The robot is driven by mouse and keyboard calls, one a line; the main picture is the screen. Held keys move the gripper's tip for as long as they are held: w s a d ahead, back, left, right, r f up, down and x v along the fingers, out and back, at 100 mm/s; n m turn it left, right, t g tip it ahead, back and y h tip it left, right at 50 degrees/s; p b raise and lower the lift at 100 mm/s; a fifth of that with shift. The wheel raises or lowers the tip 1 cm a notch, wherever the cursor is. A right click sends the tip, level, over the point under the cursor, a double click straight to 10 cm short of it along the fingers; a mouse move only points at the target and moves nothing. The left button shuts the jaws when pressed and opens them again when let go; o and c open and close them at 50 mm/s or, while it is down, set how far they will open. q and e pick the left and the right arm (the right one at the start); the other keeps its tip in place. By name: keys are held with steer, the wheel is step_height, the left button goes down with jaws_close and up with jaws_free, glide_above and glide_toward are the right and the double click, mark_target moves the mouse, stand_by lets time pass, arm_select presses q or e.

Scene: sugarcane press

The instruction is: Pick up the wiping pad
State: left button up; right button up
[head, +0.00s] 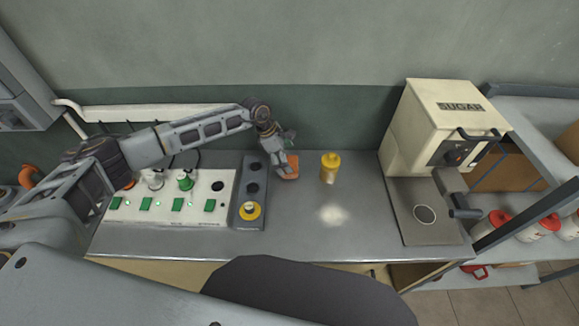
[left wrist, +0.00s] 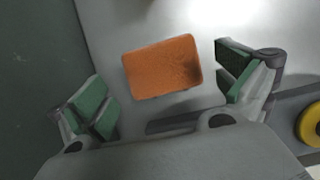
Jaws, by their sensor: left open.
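The orange wiping pad (left wrist: 163,67) lies flat on the grey metal counter in the left wrist view, between and just beyond my open fingers. In the head view the wiping pad (head: 291,168) shows partly, with my left gripper (head: 287,152) over it and hiding some of it. My left gripper (left wrist: 168,92) is open and empty, its green-padded fingers on either side of the pad's near end with gaps to it. My right gripper is not in view.
A yellow bottle (head: 330,168) stands right of the pad. A dark holder (head: 251,190) with round holes and a yellow-ringed item (head: 250,211) is to its left, beside a white panel (head: 165,215) with green switches. The counter's front middle is clear.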

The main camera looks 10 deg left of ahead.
mark_target(290, 163)
arm_select(q)
steer(key=x, duration=0.3)
steer(key=shift+d+f, duration=0.15)
steer(key=shift+f, duration=0.2)
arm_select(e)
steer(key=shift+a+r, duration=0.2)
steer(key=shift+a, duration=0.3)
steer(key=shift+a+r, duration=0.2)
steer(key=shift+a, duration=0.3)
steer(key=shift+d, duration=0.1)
arm_select(q)
steer(key=shift+c, duration=0.7)
steer(key=c, duration=0.8)
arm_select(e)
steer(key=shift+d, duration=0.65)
